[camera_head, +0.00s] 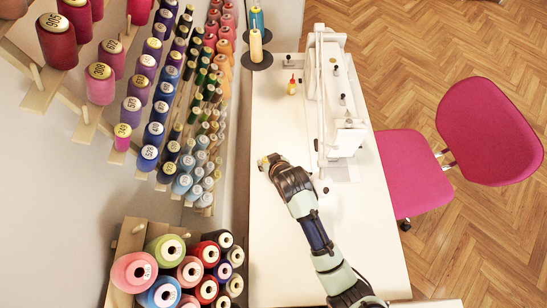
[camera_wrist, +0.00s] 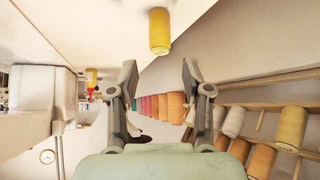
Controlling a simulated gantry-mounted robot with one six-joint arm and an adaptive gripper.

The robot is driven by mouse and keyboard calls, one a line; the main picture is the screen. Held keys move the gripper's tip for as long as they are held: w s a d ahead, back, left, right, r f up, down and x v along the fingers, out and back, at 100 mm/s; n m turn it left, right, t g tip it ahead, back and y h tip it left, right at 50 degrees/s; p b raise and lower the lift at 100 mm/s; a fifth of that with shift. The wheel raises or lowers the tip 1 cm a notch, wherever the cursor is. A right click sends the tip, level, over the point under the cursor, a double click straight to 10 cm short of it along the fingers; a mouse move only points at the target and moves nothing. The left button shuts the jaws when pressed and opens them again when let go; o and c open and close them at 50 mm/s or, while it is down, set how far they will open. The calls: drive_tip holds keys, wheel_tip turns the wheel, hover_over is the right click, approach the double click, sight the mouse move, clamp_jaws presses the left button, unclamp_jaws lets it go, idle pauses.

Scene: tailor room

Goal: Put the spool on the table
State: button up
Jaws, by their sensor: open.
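A yellow spool (camera_wrist: 159,31) shows at the top middle of the wrist view, where the picture appears upside down. It seems to stand on the white table (camera_wrist: 70,25), close to the table's wall-side edge. My gripper (camera_wrist: 159,70) is open, with a finger on each side and nothing between them. In this picture the spool lies above the gap between the fingertips, apart from both. In the head view my gripper (camera_head: 270,161) is low over the table (camera_head: 285,225) near its left edge. A small yellow patch shows at its fingertips, mostly hidden.
A white sewing machine (camera_head: 338,100) stands right of my gripper. A small yellow bottle with a red tip (camera_head: 292,87) is farther back. Racks of coloured spools (camera_head: 155,100) line the wall at left. A pink chair (camera_head: 412,170) is at right. The front table area is clear beside my arm.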

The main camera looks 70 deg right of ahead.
drive_tip(key=p+v, duration=0.2)
drive_tip(key=v, duration=0.6)
drive_tip(key=shift+a+r, duration=0.2)
drive_tip(key=shift+s, duration=0.1)
